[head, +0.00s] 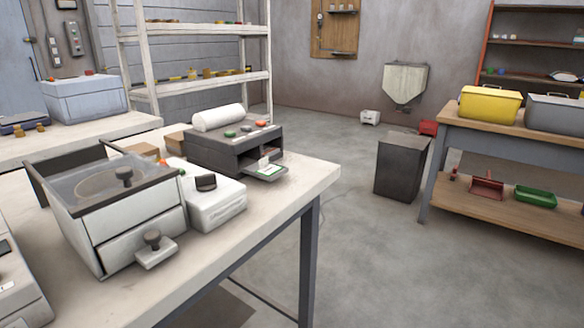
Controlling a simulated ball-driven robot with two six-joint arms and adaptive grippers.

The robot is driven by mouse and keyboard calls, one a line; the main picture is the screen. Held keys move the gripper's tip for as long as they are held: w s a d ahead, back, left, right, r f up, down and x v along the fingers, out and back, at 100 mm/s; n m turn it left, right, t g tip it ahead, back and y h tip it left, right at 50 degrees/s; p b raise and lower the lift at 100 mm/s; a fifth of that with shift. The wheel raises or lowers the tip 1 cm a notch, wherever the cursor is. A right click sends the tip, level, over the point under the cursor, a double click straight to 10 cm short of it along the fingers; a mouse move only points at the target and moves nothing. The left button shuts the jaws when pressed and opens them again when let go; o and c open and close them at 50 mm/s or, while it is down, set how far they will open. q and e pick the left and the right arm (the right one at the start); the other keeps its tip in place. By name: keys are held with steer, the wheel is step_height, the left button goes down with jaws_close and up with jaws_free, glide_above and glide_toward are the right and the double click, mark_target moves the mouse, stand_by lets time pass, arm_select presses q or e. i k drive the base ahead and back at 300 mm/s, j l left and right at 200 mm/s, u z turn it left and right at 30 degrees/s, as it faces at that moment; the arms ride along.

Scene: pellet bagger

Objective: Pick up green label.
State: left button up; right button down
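A dark grey label printer (213,153) stands on the pale bench, with a white roll on top. Its output tray (252,174) sticks out at the front right. On the tray lies a small white label with green edging (270,170), close to the bench's right end. A small pale piece (264,163) stands behind it at the printer's opening. The label's print is too small to read. Neither of my grippers is in view.
A white device (212,207) and a box-shaped machine with a round basin (115,205) stand on the bench (262,222) left of the printer. A dark bin (400,168) stands on the floor. A wooden table (465,128) carries a yellow crate (490,106). The floor between is clear.

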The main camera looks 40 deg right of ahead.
mark_target(265, 169)
steer(key=z, duration=0.75)
steer(key=u, duration=2.1)
steer(key=k+j+z, duration=0.1)
steer(key=z, duration=2.45)
